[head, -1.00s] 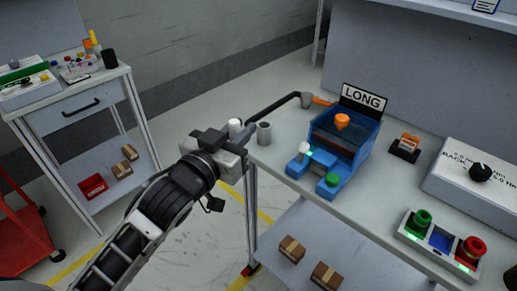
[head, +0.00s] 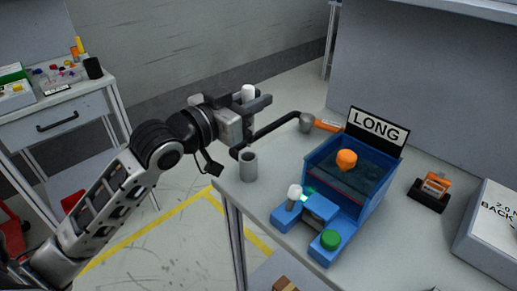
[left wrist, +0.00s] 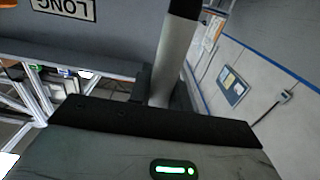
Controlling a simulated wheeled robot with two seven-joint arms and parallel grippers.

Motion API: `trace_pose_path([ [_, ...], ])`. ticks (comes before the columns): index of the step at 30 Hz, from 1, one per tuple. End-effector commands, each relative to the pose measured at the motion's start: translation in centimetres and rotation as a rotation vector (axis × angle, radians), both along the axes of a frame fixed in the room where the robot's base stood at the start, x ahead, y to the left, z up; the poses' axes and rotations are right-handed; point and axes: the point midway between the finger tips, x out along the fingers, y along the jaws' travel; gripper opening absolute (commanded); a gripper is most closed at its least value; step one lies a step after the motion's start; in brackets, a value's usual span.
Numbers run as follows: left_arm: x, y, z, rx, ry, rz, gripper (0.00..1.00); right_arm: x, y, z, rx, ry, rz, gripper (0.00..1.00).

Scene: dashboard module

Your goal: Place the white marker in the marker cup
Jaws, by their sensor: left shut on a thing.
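The white marker (head: 248,93) stands upright between the fingers of my left gripper (head: 258,104), which is shut on it. In the left wrist view the marker (left wrist: 175,58) is a pale cylinder with a black end, rising from the jaws. The grey marker cup (head: 248,167) stands upright on the near left corner of the workbench, its dark opening facing up. In the head view the marker and gripper appear above the cup, apart from it. The marker's lower part is hidden by the gripper. My right gripper is not in view.
A dark bent bar (head: 277,125) runs behind the cup toward an orange-handled tool (head: 327,125). A blue fixture (head: 360,200) with a LONG sign (head: 378,128) stands right of the cup. An orange item on a black stand (head: 432,190) is farther right. Bare bench surrounds the cup.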

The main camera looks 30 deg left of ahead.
Motion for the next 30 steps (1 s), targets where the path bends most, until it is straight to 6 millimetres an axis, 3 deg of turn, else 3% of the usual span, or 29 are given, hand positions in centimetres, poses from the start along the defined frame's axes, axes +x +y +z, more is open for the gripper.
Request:
trace_pose_path([
  [3,0.0,0.0,-2.8,-0.002,0.006,0.000,0.00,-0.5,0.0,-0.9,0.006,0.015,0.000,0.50],
  [15,-0.1,0.0,-7.5,-0.002,0.002,0.000,0.00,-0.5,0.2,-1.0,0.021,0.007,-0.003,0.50],
  [28,-0.1,0.0,-8.3,-0.001,-0.001,0.000,0.00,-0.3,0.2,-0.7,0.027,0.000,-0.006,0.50],
  [29,-0.1,0.0,-8.2,-0.001,0.000,0.000,0.25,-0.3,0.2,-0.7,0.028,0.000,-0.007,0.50],
  [30,-0.1,0.0,-8.2,-0.001,-0.001,0.000,0.36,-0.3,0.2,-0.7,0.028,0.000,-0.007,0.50],
])
